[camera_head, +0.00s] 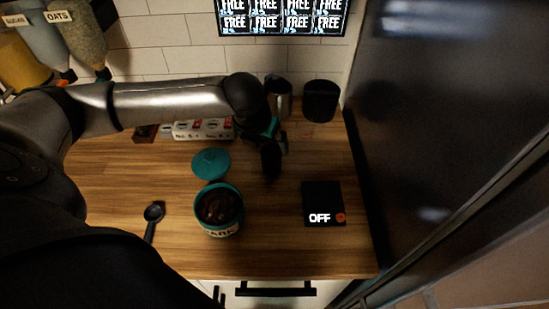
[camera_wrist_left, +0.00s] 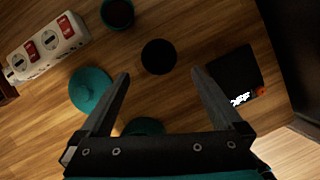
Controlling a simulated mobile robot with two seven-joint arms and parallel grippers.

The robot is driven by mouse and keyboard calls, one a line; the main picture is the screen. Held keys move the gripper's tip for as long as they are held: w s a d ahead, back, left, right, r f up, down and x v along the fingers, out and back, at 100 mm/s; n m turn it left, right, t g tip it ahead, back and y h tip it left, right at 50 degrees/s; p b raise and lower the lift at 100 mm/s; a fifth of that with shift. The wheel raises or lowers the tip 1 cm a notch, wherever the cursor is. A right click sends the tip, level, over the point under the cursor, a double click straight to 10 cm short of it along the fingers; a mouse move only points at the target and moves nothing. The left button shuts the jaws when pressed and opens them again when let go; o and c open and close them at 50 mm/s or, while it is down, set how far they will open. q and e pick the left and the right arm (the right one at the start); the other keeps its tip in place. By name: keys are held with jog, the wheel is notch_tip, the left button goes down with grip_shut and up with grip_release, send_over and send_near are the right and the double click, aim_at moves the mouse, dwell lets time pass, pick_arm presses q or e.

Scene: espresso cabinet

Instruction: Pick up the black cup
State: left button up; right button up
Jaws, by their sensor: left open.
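The black cup (camera_wrist_left: 159,56) appears in the left wrist view as a dark round shape on the wooden counter, between the teal lid and the black scale. My left gripper (camera_wrist_left: 162,74) is open; its fingertips lie to either side below the cup in that view, with nothing between them. In the head view my left gripper (camera_head: 271,161) hangs over the middle of the counter. There its dark parts blend with the cup's area, so I cannot separate the two. My right gripper is not in view.
A teal lid (camera_head: 211,163), an open teal jar (camera_head: 219,226), a black scale (camera_head: 323,203) and a black spoon (camera_head: 153,214) surround the spot. A power strip (camera_head: 203,129), a metal pitcher (camera_head: 281,101) and a black canister (camera_head: 320,101) stand behind. A teal cup (camera_wrist_left: 117,13) is close by.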

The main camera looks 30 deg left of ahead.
aim_at(273, 157)
pick_arm(q)
jog(key=x, duration=0.3)
jog(key=shift+f, duration=0.35)
jog(key=x, duration=0.3)
jog(key=shift+r+b, duration=0.1)
jog(key=shift+b, duration=0.3)
jog(key=shift+w, duration=0.15)
jog(key=x, duration=0.4)
jog(key=shift+w+a+f+b, duration=0.15)
jog(key=shift+f+b, duration=0.1)
jog(key=shift+b, duration=0.1)
jog(key=shift+w+f, duration=0.15)
jog(key=shift+f, duration=0.25)
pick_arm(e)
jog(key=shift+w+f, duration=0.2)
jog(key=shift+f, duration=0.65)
pick_arm(q)
jog(key=shift+c, duration=0.2)
jog(key=shift+r, duration=0.1)
jog(key=c, duration=1.4)
jog(key=shift+c, duration=0.2)
